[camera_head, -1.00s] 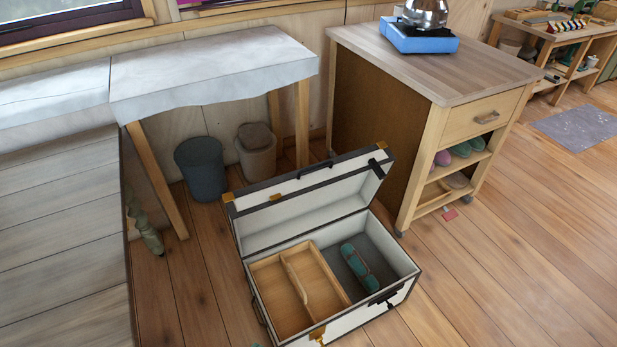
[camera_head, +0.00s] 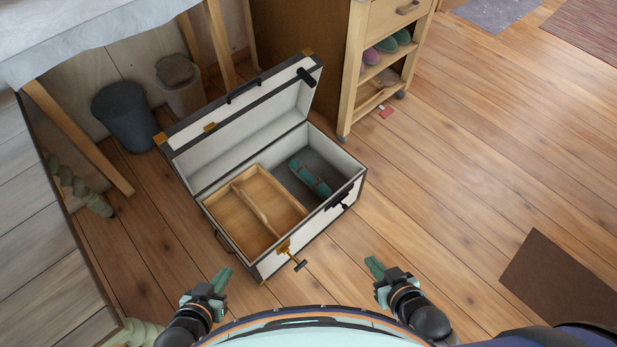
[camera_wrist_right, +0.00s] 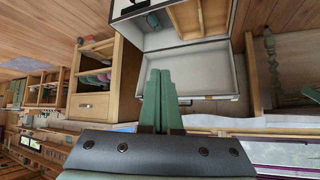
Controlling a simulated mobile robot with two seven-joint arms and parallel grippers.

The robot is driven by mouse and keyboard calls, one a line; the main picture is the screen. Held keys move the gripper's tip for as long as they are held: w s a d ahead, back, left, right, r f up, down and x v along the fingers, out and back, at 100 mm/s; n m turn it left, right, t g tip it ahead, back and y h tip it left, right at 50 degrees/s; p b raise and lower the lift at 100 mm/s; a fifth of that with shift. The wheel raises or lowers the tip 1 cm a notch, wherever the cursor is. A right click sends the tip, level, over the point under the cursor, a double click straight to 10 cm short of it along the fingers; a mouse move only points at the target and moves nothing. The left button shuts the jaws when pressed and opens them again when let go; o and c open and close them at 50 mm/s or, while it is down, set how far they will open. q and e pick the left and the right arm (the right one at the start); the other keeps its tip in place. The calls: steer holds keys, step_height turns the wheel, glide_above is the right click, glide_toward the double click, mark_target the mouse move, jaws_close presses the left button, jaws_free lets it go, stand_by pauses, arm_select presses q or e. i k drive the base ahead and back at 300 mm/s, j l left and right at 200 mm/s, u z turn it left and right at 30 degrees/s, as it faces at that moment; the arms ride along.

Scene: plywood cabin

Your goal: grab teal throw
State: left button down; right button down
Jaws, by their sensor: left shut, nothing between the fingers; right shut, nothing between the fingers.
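The teal throw (camera_head: 310,178) is a rolled teal bundle with darker bands. It lies in the grey right-hand compartment of the open white trunk (camera_head: 348,196), beside a wooden tray (camera_head: 222,212). It also shows small in the right wrist view (camera_wrist_right: 153,21). My left gripper (camera_head: 222,278) is shut and empty, in front of the trunk and to its left. My right gripper (camera_head: 374,266) is shut and empty, in front of the trunk's right side, apart from it. In the right wrist view its green fingers (camera_wrist_right: 160,98) are together with nothing between them.
The trunk's lid (camera_head: 245,115) stands open at the back. A wooden cart (camera_head: 350,75) stands behind it, with a dark bin (camera_head: 125,117) and a lighter bin (camera_head: 181,85) to the left. A brown mat (camera_head: 562,278) lies at right. Floor right of the trunk is clear.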

mark_target(317, 184)
steer(key=i+l+u, duration=0.2)
steer(key=l+u, duration=0.2)
steer(key=i+l+u, duration=0.1)
steer(key=l+u, duration=0.75)
steer(key=l, duration=0.2)
